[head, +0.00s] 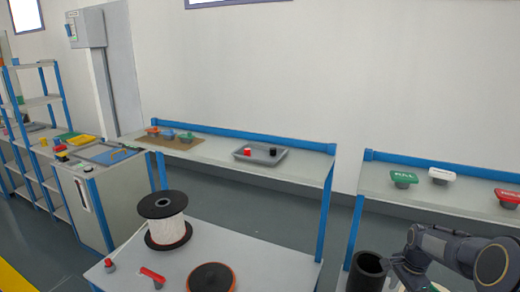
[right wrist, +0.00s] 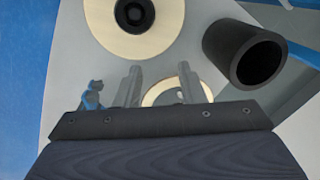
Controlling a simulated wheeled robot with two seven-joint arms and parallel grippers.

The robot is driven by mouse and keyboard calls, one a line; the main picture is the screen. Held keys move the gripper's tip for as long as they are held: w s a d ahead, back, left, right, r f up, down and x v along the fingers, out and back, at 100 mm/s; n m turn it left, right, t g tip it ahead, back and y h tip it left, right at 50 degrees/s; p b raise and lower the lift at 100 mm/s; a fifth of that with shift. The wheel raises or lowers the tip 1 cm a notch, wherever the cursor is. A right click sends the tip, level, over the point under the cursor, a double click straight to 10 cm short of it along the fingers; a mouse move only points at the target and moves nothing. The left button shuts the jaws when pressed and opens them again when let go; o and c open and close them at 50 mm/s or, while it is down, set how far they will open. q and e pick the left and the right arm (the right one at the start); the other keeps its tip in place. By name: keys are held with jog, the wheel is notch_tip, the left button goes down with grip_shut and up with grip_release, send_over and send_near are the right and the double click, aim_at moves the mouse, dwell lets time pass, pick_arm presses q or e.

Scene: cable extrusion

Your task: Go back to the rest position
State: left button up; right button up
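My right arm comes in at the lower right of the head view. Its gripper (head: 408,275) points down, just right of a black hollow cylinder (head: 367,272). In the right wrist view the two fingers of my right gripper (right wrist: 160,82) stand apart with nothing between them. A pale disc with a black hub (right wrist: 135,15) and a smaller pale ring lie beyond the fingers. The black cylinder (right wrist: 245,55) also shows there, to the right of the fingers and apart from them. My left gripper is not in view.
A front table (head: 225,240) holds a white spool with black flanges (head: 165,220), an orange-rimmed dark reel (head: 211,278) and red-handled parts (head: 152,274). A grey tray (head: 260,154) sits on the back bench. Green, white and red labelled pieces stand on the right bench (head: 440,197).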

jog(key=s+a+r+n+t+y, duration=0.1)
jog(key=s+a+r+n, duration=0.2)
jog(key=s+a+r, duration=0.3)
jog(key=s+a+r+n+t, duration=0.1)
jog(key=s+a+r+n, duration=0.3)
jog(key=r, duration=0.4)
jog(key=s+a+n+t+y, duration=0.1)
jog(key=s+a+n, duration=0.3)
jog(key=s, duration=0.5)
jog(key=s+a+n+t+y, duration=0.1)
jog(key=s+a+n, duration=0.3)
jog(key=s+a, duration=0.5)
jog(key=shift+a+r, duration=0.25)
